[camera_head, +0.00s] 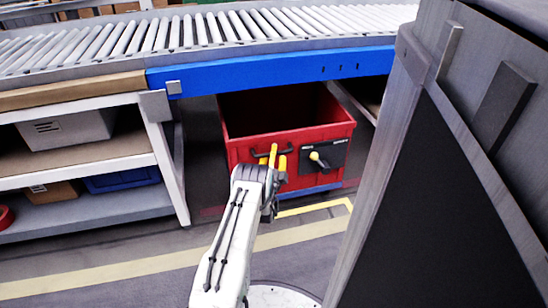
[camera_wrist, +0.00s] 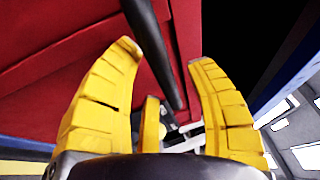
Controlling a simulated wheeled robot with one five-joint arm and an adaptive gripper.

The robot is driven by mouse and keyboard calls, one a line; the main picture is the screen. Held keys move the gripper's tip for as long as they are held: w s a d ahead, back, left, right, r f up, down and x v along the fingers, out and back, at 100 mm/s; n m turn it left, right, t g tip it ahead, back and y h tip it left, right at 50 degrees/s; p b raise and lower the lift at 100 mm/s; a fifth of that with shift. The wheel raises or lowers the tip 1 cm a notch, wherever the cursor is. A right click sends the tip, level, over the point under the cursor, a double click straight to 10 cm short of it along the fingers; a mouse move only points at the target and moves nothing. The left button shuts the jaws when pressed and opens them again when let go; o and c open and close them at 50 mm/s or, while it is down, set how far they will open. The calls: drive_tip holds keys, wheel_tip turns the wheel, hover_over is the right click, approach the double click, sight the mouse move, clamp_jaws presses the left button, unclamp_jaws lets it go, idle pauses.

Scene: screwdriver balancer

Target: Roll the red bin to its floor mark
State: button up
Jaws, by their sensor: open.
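The red bin (camera_head: 240,150) stands under the roller conveyor, open at the top. A dark handle (camera_head: 256,153) is on its front, left of a black panel (camera_head: 325,158) with a pale knob. A yellow corner line (camera_head: 325,207) lies on the floor in front of the bin, partly hidden by my arm. My gripper (camera_head: 274,153) is at the handle with yellow fingers open. In the wrist view, the dark handle bar (camera_wrist: 150,50) runs between the spread fingers of my gripper (camera_wrist: 166,54), with the bin's red face (camera_wrist: 60,60) behind. I cannot tell whether they touch.
A blue conveyor beam (camera_head: 270,70) crosses above the bin. A shelf (camera_head: 90,212) with boxes stands left. A large grey and black structure (camera_head: 450,150) fills the right. A long yellow floor stripe (camera_head: 120,270) runs across the open floor in front.

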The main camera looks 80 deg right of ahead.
drive_tip(key=shift+d, duration=0.2)
clamp_jaws()
idle(0.6)
